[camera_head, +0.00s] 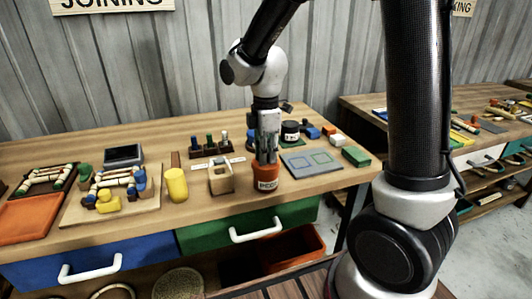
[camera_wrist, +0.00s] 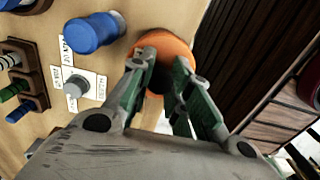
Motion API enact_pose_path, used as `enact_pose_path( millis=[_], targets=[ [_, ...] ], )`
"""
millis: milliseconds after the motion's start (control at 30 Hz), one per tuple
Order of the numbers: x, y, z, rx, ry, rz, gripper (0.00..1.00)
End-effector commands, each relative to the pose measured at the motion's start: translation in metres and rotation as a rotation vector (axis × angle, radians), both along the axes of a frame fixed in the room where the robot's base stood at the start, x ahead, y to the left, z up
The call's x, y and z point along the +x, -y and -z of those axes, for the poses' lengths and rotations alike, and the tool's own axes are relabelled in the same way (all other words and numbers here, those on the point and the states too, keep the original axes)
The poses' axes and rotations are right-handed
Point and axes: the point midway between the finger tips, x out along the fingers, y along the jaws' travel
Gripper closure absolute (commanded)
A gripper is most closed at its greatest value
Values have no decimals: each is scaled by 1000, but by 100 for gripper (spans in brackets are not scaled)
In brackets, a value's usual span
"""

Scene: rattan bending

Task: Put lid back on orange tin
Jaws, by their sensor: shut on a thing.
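The orange tin (camera_head: 266,186) stands upright near the front edge of the workbench, with a dark-lettered label on its side. My gripper (camera_head: 266,160) points straight down over its top. In the wrist view my gripper (camera_wrist: 160,82) has its fingers around a dark piece at the middle of a round orange top (camera_wrist: 165,46), which looks like the lid and its knob. The fingers hide most of the knob. I cannot tell whether the lid is seated on the tin or slightly above it.
A small wooden box (camera_head: 221,180) and a yellow cylinder (camera_head: 176,184) stand left of the tin. A grey-blue board (camera_head: 311,162) and a green block (camera_head: 356,156) lie to its right. A peg rack (camera_head: 211,149) stands behind. The drawers' white handles (camera_head: 256,232) stick out in front.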

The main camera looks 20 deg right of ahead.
Motion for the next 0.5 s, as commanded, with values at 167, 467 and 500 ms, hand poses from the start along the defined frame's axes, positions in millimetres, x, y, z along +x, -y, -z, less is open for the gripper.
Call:
enact_pose_path(
  millis=[167,467,500],
  targets=[
    [0,0,0,0,0,0,100],
    [0,0,0,0,0,0,100],
    [0,0,0,0,0,0,74]
  ],
)
